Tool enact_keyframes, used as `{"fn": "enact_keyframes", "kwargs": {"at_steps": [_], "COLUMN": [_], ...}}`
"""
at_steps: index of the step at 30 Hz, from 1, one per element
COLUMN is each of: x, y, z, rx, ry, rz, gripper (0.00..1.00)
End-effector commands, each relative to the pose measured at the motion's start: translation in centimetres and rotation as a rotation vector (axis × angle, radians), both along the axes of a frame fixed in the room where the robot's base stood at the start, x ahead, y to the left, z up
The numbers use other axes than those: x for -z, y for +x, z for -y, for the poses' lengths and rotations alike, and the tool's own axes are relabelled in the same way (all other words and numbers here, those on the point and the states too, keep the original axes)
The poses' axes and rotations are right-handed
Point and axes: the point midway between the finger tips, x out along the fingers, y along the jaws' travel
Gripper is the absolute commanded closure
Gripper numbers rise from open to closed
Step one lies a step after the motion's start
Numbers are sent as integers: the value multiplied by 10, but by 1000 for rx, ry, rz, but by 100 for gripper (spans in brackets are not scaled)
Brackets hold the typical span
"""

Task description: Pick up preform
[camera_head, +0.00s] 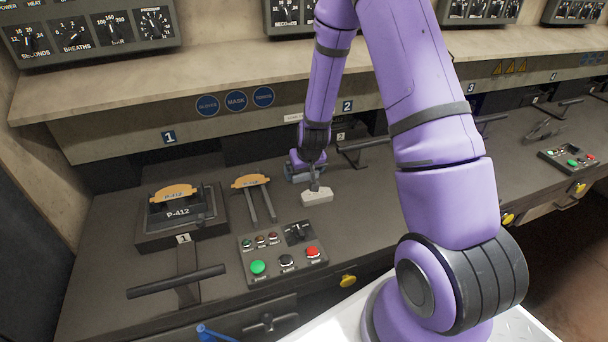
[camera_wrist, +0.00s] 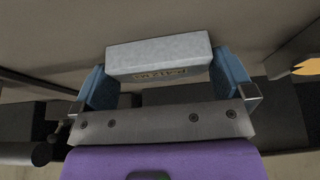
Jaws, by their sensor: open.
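The preform (camera_head: 317,196) is a pale grey block lying on the dark bench, to the right of the tool with two prongs. In the wrist view the preform (camera_wrist: 160,50) has faint lettering on its near face, partly hidden. My gripper (camera_head: 314,184) is low over the bench, right at the block. In the wrist view my gripper (camera_wrist: 162,72) has its two blue fingers apart, one by each end of the block. The fingers are open; I cannot tell whether either one touches the block.
A P-412 mould (camera_head: 178,213) sits at the left, behind a black T-handle (camera_head: 176,282). A tool with an orange tag (camera_head: 251,182) and two prongs lies near the block. A button panel (camera_head: 282,253) is in front. A concrete shelf (camera_head: 240,75) overhangs the bench behind.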

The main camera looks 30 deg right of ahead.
Motion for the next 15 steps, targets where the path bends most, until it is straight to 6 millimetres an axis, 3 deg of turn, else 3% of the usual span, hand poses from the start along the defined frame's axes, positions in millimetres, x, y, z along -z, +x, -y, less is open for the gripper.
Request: {"fn": "enact_keyframes", "kwargs": {"at_steps": [5,10,15], "x": [0,0,0], "y": [0,0,0], "z": [0,0,0], "rx": [0,0,0], "ry": [0,0,0], "rz": [0,0,0], "gripper": [0,35,35]}}
